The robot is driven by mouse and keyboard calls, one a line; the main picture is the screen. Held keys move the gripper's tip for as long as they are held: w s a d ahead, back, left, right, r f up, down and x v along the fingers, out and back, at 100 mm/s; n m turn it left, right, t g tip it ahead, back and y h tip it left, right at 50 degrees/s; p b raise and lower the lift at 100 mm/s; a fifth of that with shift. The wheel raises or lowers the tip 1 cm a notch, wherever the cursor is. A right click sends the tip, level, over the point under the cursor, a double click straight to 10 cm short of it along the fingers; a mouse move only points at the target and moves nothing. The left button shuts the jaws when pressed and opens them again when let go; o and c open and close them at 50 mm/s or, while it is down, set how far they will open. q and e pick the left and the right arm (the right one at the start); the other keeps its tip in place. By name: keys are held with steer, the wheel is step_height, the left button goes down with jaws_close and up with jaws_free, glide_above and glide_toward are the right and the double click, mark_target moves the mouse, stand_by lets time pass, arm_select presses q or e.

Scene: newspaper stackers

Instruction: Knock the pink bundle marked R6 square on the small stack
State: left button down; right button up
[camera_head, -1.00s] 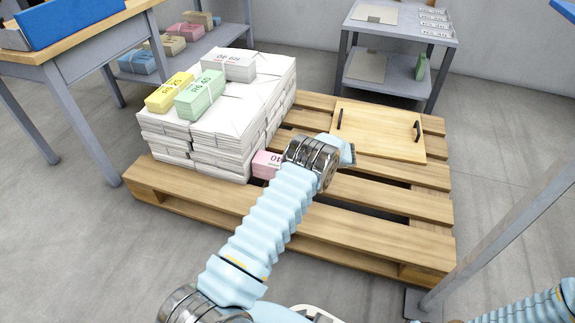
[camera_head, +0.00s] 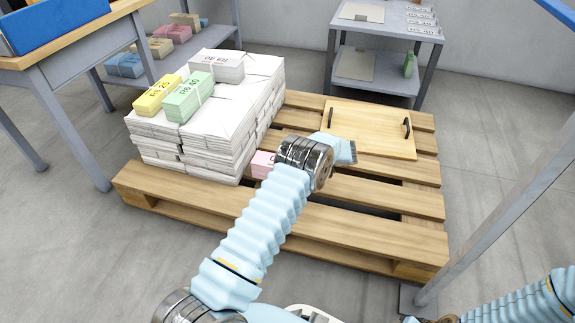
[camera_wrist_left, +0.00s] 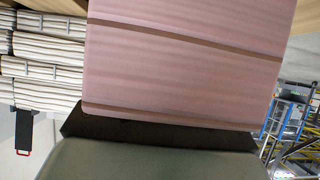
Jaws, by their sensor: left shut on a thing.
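A pink bundle (camera_head: 263,163) sits low beside the right side of the white paper stack (camera_head: 215,150), partly hidden by my left wrist. Its marking cannot be read now. In the left wrist view the pink bundle (camera_wrist_left: 185,60) fills the upper middle, with straps across it, against the dark pad of my left gripper (camera_wrist_left: 160,135). That gripper is shut on the bundle. Its fingers are hidden in the head view. A yellow bundle (camera_head: 157,97), a green bundle (camera_head: 188,98) and a grey-white bundle (camera_head: 217,66) lie on the stack. My right gripper is out of view.
The wooden pallet (camera_head: 390,238) carries the stack and a wooden board with two black handles (camera_head: 370,130). A table (camera_head: 75,50) stands at left, a grey shelf unit (camera_head: 375,82) at the back, and a grey post (camera_head: 490,225) at right.

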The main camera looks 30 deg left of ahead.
arm_select(q)
steer(key=shift+r+p, duration=1.5)
steer(key=shift+r, duration=1.2)
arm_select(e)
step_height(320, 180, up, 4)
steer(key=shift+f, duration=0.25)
arm_select(q)
steer(key=shift+a, duration=0.1)
